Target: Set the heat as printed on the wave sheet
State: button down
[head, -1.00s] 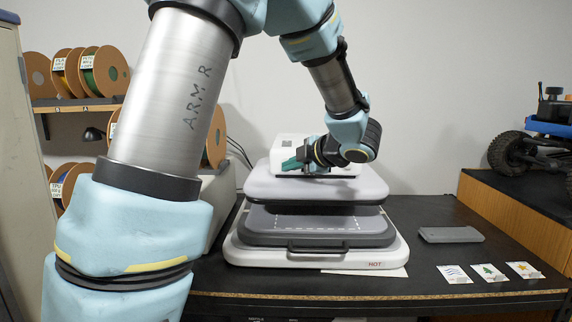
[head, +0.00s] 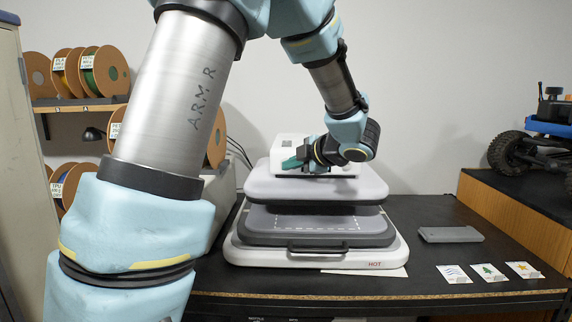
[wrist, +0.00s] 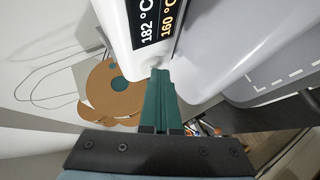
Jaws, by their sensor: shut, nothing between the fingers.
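The heat press (head: 318,187) stands on the dark bench with its upper plate raised above a lower platen marked with a dashed outline. Its white control box (head: 285,143) is at the back. In the wrist view the box's dark display (wrist: 158,22) reads 182 °C in white and 160 °C in a warmer tone, turned sideways. My gripper (wrist: 161,73) has its green fingers shut and empty, with the tips at the box's edge below the display; I cannot tell if they touch. It also shows in the head view (head: 291,164). The wave sheet (head: 454,274) lies at the bench's front right; its print is too small to read.
A tree sheet (head: 488,272) and a star sheet (head: 523,270) lie beside the wave sheet. A grey flat block (head: 450,234) lies behind them. An RC crawler (head: 540,140) stands on a raised surface at right. Filament spools (head: 104,70) fill shelves at left.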

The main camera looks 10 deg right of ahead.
jog(key=shift+s, duration=0.15)
jog(key=shift+s+a, duration=0.15)
jog(key=shift+s, duration=0.55)
jog(key=shift+s, duration=0.1)
jog(key=s, duration=0.2)
jog(key=s+a, duration=0.1)
jog(key=s, duration=0.1)
jog(key=shift+s, duration=0.35)
dwell(0.5)
